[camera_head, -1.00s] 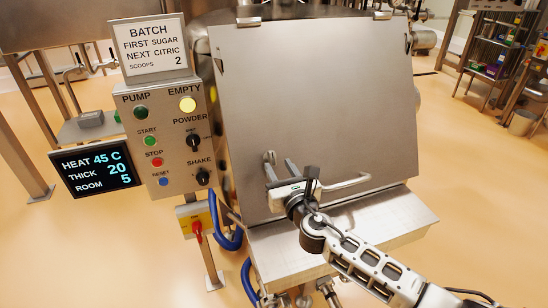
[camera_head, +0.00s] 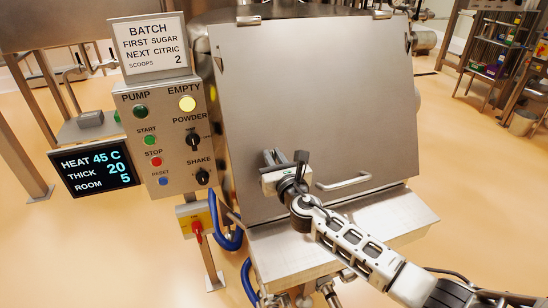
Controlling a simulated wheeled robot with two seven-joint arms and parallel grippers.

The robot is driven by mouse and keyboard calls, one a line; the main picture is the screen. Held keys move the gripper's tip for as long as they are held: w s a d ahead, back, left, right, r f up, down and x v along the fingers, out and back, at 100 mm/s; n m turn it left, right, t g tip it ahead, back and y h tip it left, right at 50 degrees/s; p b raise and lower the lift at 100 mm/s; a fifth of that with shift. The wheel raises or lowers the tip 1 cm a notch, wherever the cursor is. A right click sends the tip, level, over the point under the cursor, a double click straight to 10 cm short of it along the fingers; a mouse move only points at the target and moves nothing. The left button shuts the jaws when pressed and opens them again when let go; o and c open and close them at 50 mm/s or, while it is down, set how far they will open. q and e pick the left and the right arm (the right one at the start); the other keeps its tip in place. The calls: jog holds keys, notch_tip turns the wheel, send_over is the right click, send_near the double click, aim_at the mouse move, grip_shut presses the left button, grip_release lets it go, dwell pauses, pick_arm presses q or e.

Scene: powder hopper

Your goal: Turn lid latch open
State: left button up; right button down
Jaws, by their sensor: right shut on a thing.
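The hopper's square steel lid (camera_head: 320,95) is shut and slopes down toward me. Its bar handle (camera_head: 345,182) is near the lower edge, right of my gripper and apart from it. My right gripper (camera_head: 274,158) is at the lower left of the lid, shut on the small lid latch (camera_head: 267,156). The fingers and gripper body hide most of the latch, so its exact angle is hard to tell. My left gripper is not in view.
A control box (camera_head: 165,140) with buttons, knobs and a lit yellow EMPTY lamp stands left of the lid. A batch sign (camera_head: 150,45) is above it and a dark display (camera_head: 95,165) beside it. A steel ledge (camera_head: 385,220) juts out below the lid.

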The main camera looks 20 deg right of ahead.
jog(key=shift+m+h, duration=0.3)
jog(key=shift+m, duration=0.2)
jog(key=m+h, duration=0.1)
jog(key=m, duration=0.2)
jog(key=shift+m+h, duration=0.3)
jog(key=shift+h, duration=0.1)
jog(key=m+g+h, duration=0.1)
jog(key=m, duration=0.2)
jog(key=m+g+h, duration=0.1)
jog(key=m+h, duration=0.1)
jog(key=m, duration=0.2)
jog(key=m+g+h, duration=0.1)
jog(key=m, duration=0.3)
jog(key=shift+g, duration=0.4)
jog(key=m+g, duration=0.1)
jog(key=m, duration=0.1)
jog(key=m+g, duration=0.1)
jog(key=m, duration=0.2)
jog(key=shift+s+f+m+g+p, duration=0.1)
jog(key=shift+f+m+g+p, duration=0.05)
jog(key=shift+m+g+p, duration=0.2)
jog(key=c, duration=1.4)
grip_release()
jog(key=shift+d, duration=0.1)
